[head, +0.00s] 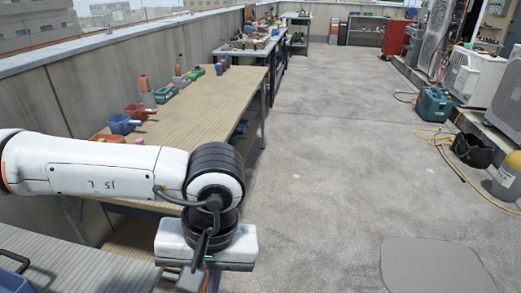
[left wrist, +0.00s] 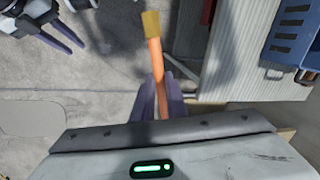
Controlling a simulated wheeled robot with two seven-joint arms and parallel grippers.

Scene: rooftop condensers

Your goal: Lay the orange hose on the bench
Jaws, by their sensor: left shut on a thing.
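The orange hose (left wrist: 155,62) with a brass end fitting (left wrist: 151,24) shows in the left wrist view. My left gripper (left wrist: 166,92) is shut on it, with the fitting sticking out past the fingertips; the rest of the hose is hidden. In the head view my left arm's wrist hides the hose and most of the gripper at the bottom edge. The long wood-topped bench (head: 205,105) runs along the wall, beyond my left arm. My right gripper (left wrist: 62,35) is at the top left of the left wrist view, its two fingers apart and empty.
A grey ribbed surface (head: 75,262) with a blue crate (left wrist: 290,38) is at the lower left. Blue (head: 122,123) and red (head: 139,111) containers and tools stand along the bench's wall side; its front strip is clear. The floor right of the bench is open.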

